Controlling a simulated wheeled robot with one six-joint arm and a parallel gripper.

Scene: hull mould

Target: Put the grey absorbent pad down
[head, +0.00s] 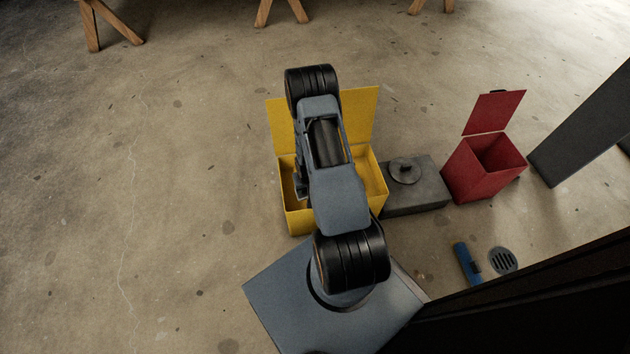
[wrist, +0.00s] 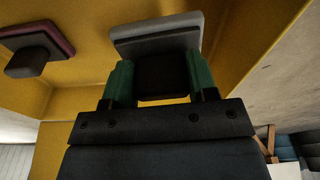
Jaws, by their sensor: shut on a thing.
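My gripper (wrist: 160,78), with green fingers, is shut on the black handle of the grey absorbent pad (wrist: 154,36) in the wrist view. The pad's flat grey slab is beyond the fingertips, close to a yellow surface. I cannot tell whether it touches that surface. The yellow bin (head: 300,222) stands open on the floor in the head view, its lid raised at the back. Its yellow walls also surround the pad in the wrist view (wrist: 240,55). In the head view my arm hides the gripper and pad.
A maroon pad with a dark handle (wrist: 35,45) is inside the yellow bin. A dark grey box with a round knob (head: 420,195) and an open red bin (head: 475,180) stand to the right. The left floor is clear.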

